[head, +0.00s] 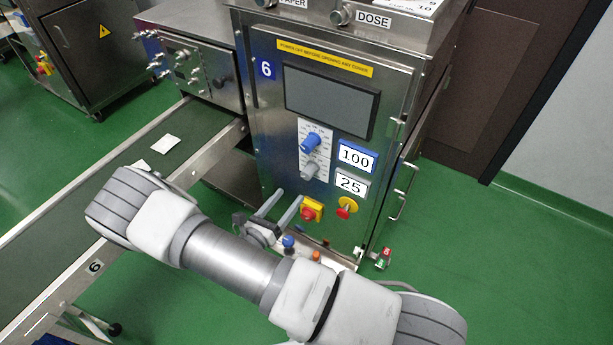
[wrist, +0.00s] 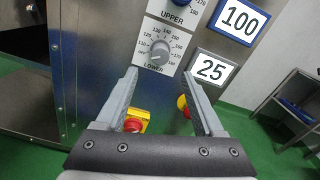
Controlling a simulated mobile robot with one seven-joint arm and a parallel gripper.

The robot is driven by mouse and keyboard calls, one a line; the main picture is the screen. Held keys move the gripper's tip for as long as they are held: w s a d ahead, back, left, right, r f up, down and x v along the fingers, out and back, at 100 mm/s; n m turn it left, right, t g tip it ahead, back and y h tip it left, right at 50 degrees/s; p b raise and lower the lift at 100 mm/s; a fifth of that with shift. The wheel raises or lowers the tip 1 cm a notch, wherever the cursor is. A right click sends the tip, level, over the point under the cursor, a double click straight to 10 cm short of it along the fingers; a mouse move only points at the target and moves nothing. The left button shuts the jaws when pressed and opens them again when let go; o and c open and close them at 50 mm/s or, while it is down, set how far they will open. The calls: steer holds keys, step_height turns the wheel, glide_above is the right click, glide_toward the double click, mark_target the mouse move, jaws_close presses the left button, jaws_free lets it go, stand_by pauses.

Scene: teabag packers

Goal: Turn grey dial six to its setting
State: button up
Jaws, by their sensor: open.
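The machine (head: 275,100) marked with a blue 6 carries a grey dial (head: 310,170) below a blue dial (head: 311,143) on a white scale plate. In the wrist view the grey dial (wrist: 160,50) sits above the word LOWER, with numbers around it; its exact pointer reading is too small to tell. A white card (head: 351,185) reads 25, and a blue-framed card (head: 356,157) reads 100. My gripper (head: 283,206) is open and empty, below the dial and apart from it. In the wrist view the fingertips (wrist: 161,72) spread to either side of the grey dial's lower part.
A red button on a yellow box (head: 312,210) and a red-and-yellow switch (head: 347,207) sit low on the panel near my fingers. A conveyor (head: 100,200) with white packets runs at left. Green floor (head: 500,250) is clear at right.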

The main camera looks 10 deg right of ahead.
mark_target(305, 177)
steer(key=b+x, duration=0.1)
steer(key=x, duration=0.9)
jaws_close()
